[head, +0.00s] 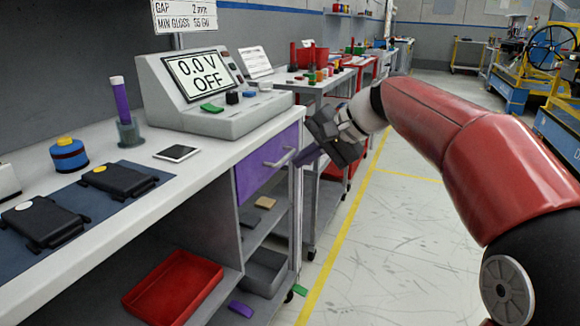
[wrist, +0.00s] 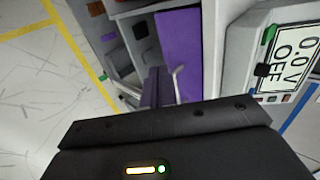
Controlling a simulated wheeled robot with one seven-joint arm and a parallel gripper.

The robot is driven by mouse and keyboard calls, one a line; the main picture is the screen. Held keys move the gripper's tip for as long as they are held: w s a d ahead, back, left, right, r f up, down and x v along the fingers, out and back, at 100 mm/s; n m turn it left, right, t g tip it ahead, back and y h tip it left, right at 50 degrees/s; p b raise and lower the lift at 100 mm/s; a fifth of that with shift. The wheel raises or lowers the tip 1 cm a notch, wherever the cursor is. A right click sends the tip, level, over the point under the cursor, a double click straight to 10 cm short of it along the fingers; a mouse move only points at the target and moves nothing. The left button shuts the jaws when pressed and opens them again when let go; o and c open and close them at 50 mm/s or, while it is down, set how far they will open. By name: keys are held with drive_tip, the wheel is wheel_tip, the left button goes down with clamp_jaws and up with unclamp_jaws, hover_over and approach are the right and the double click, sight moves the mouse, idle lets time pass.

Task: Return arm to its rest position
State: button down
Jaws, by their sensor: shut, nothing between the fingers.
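My red arm (head: 440,130) reaches in from the right side of the head view. My gripper (head: 303,158) is at its end, tilted down beside the front right corner of the workbench, and looks shut and empty. In the wrist view its narrow fingers (wrist: 155,85) lie together in front of the bench. The purple drawer (head: 265,165) with its pale bar handle (head: 280,158) is just left of the gripper in the head view. The drawer also shows in the wrist view (wrist: 180,45). I cannot tell whether the fingers touch anything.
The workbench (head: 190,208) carries a meter console (head: 215,92) reading 0.0 V OFF, two black modules (head: 118,180) on a dark mat and a purple stick in a holder (head: 129,132). A red tray (head: 172,288) sits on a low shelf. The floor (head: 400,250) at right is open.

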drive_tip(key=s+d+f+n+h, duration=0.1)
drive_tip(key=s+d+f+h, duration=0.2)
drive_tip(key=s, duration=0.6)
drive_tip(key=s+d+f+n+t+h, duration=0.1)
drive_tip(key=s+d+f+h, duration=0.2)
drive_tip(key=s+d+f, duration=0.5)
drive_tip(key=s+d+f+n+t+h, duration=0.1)
drive_tip(key=s+d+f, duration=0.4)
drive_tip(key=s, duration=0.5)
drive_tip(key=shift+d+f+n+h, duration=0.3)
drive_tip(key=shift+d+n+h, duration=0.2)
drive_tip(key=shift+d+h, duration=0.35)
drive_tip(key=shift+s+a, duration=0.1)
drive_tip(key=shift+a, duration=0.05)
